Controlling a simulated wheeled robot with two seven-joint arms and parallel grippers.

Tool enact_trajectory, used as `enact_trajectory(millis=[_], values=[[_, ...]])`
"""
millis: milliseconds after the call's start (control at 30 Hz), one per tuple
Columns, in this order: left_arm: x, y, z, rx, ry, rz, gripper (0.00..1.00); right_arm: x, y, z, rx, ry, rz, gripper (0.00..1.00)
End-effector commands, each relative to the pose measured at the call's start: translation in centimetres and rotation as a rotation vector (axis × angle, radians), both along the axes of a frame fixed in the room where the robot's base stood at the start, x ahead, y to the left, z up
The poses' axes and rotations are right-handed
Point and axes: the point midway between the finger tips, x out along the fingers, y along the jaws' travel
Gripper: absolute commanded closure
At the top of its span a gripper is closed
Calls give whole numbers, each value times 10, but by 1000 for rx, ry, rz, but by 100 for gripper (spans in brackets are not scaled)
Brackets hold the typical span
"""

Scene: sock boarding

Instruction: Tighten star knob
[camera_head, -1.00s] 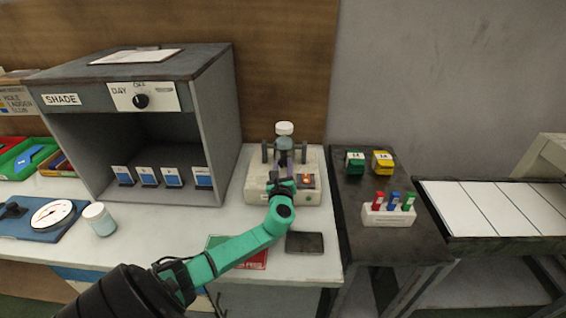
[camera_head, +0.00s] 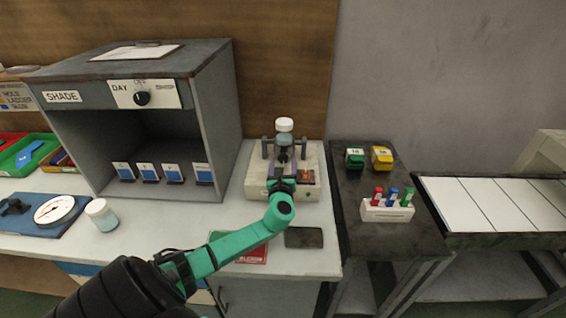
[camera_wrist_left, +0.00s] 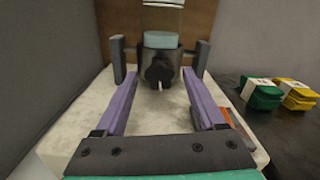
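The dark star knob (camera_wrist_left: 160,72) sits on the front of a dark clamp collar in the left wrist view. The collar is around a clear jar with pale blue contents (camera_wrist_left: 160,40), which has a white lid in the head view (camera_head: 284,125). My left gripper (camera_wrist_left: 160,88) is open, its two purple fingers apart on either side of the knob, their tips just short of it or level with it. I cannot tell whether they touch it. In the head view my left gripper (camera_head: 282,172) is in front of the jar. My right gripper is not in view.
The pale machine base (camera_head: 256,188) carries two dark posts and a lit orange switch (camera_head: 306,177). A grey shade cabinet (camera_head: 217,130) stands to the left. A dark pad (camera_head: 304,238) lies in front.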

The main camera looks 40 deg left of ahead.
Motion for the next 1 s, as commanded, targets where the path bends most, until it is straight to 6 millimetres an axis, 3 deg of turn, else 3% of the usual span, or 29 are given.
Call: enact_trajectory(millis=[367,800,1000], values=[[-9,-7,1,1,-2,-1,29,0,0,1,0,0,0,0],[-101,-76,-3,-1,0,-1,29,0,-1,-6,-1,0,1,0],[-116,-88,-1,0,-2,0,29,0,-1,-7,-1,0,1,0]])
